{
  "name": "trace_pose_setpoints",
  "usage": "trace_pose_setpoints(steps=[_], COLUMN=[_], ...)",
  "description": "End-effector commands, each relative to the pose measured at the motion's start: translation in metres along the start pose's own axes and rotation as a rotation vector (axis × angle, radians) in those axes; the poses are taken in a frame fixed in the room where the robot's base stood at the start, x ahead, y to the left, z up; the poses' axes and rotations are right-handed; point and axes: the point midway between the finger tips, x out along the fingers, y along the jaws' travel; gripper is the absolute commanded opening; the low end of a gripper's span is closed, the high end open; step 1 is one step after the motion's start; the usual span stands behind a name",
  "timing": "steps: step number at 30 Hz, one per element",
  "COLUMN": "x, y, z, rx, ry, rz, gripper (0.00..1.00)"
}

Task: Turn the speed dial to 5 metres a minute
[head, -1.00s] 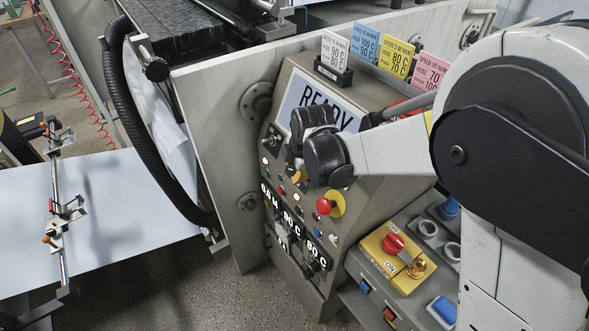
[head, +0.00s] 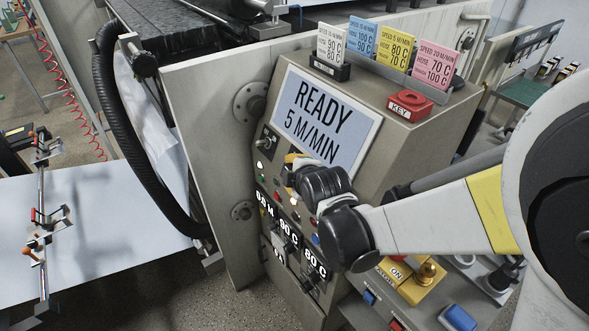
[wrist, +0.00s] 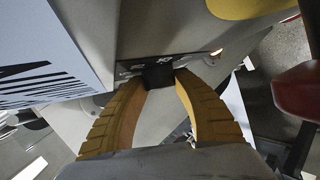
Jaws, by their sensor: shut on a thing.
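My gripper (wrist: 160,90) has its two yellow ribbed fingers closed on a small black knob (wrist: 159,75), which looks like the speed dial. A dark plate with pale marks, too small to read surely, lies behind the knob. In the head view my gripper (head: 292,161) is at the panel below the display, and the knob is hidden. The display (head: 326,117) reads "READY 5 M/MIN". It also shows at an angle in the wrist view (wrist: 45,60).
Below my gripper are coloured buttons and readouts (head: 290,232), two reading 90 C and 80 C. Above stand a white card (head: 330,45), blue, yellow and pink cards, and a red KEY block (head: 410,104). A yellow switch box (head: 412,288) lies under my arm.

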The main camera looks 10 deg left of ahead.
Motion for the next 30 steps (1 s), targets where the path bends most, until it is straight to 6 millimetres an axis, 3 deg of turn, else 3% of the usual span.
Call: trace_pose_setpoints(steps=[19,20,21,30], x=[0.0002,0.0002,0.0002,-0.0003], y=[0.0011,0.0011,0.0010,0.0005], z=[0.0001,0.0001,0.0001,0.0002], rx=[0.025,0.025,0.025,0.025], ry=[0.002,0.002,0.002,0.002], rz=[0.050,0.050,0.050,0.049], gripper=[0.04,0.43,0.56,0.58])
